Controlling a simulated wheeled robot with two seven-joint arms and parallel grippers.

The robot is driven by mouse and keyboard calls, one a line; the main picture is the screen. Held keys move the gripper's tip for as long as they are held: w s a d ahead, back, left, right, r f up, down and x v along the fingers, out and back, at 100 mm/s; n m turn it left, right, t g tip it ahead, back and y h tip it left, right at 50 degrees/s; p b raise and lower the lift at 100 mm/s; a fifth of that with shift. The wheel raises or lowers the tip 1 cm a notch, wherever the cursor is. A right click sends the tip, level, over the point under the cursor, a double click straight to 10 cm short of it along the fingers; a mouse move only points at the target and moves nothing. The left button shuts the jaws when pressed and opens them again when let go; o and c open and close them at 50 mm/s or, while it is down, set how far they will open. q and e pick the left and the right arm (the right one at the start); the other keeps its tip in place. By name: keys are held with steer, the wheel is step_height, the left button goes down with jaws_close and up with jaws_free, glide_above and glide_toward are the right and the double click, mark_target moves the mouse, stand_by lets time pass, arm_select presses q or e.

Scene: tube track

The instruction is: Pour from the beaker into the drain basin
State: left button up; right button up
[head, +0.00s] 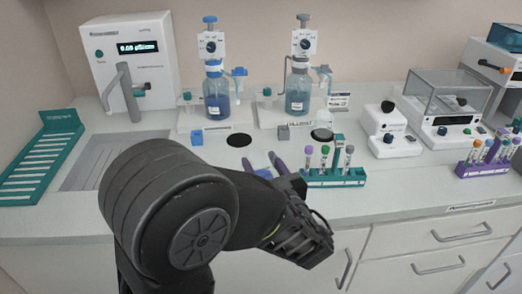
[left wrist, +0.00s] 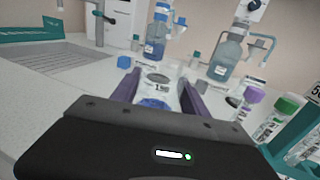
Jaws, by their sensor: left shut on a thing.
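My left gripper (head: 264,163) reaches over the front of the counter, its purple fingers pointing toward the back. In the left wrist view the fingers (left wrist: 157,88) are shut on a clear beaker (left wrist: 161,91) with blue liquid low in it. The beaker looks upright; whether it touches the counter cannot be told. In the head view my gripper and wrist mostly hide it, with only a bit of blue (head: 263,173) showing. The drain basin (head: 88,172), a grey grooved sink area, lies at the left; it also shows in the left wrist view (left wrist: 50,58). My right gripper is not in view.
A teal tube rack (head: 335,180) stands just right of my gripper. Two dispenser bottles (head: 216,100) (head: 298,95) stand behind. A tap (head: 127,95) on a white unit overhangs the basin's back. A teal rack (head: 42,160) is left of the basin.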

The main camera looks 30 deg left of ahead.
mark_target(263, 172)
arm_select(q)
steer(key=shift+s+d+r+p, duration=0.2)
steer(key=shift+s+d+p, duration=0.5)
steer(key=shift+s, duration=0.15)
steer(key=shift+s+d+f, duration=0.15)
steer(key=shift+s+d, duration=0.15)
steer(key=shift+s, duration=0.2)
steer(key=shift+p, duration=0.3)
step_height(263, 172, up, 8)
steer(key=p, duration=0.9)
